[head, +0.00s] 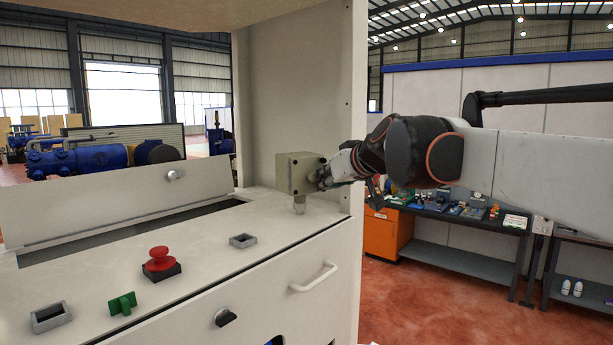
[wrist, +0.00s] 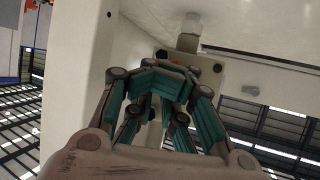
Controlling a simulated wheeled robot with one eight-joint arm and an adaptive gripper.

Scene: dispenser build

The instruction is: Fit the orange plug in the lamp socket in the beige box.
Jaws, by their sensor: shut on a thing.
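The small beige box (head: 294,172) stands upright by the inner wall, at the right end of the cabinet top. A pale clear fitting (head: 299,206) shows under it. My gripper (head: 325,176) is at the right face of the box, with its fingers shut. In the wrist view, which looks upside down, the gripper (wrist: 160,82) reaches toward the box (wrist: 207,70). A faint orange spot at the fingertips seems to be the orange plug, mostly hidden by the fingers. I cannot tell whether the plug is in the socket. The socket itself is hidden.
The cabinet's side wall (head: 355,130) stands close behind my gripper. A workbench (head: 450,213) with small parts stands at the right.

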